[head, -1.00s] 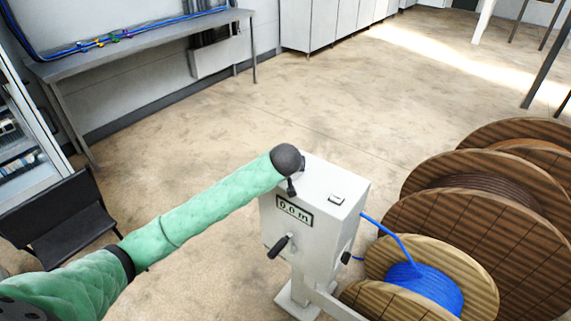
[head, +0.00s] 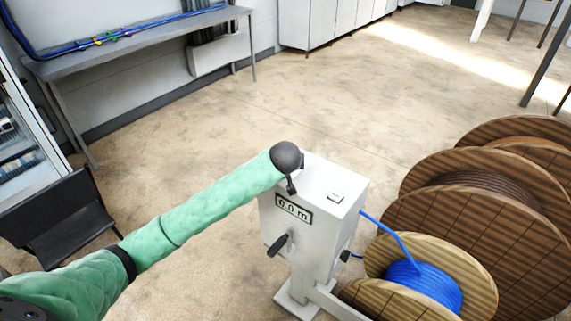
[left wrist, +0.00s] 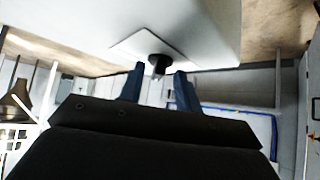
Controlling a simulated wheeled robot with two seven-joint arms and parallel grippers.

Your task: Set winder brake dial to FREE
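The winder is a light grey box (head: 330,232) on a post, with a display reading 0.0 m (head: 294,210) and a black-handled lever (head: 278,245) on its front. In the left wrist view a black round knob (left wrist: 158,62) stands out from a pale plate (left wrist: 128,45) on the box; it looks like the brake dial, but I cannot read any marking or setting. My left gripper (left wrist: 158,84) is open, its two dark blue fingers apart with the knob just beyond and between their tips. My right gripper is not in view.
A small spool of blue cable (head: 424,284) sits right of the box, its cable running to the box. Large wooden reels (head: 480,225) stand at the right. A dark chair (head: 62,222) and a wall bench (head: 140,42) are at the left. The floor behind is clear.

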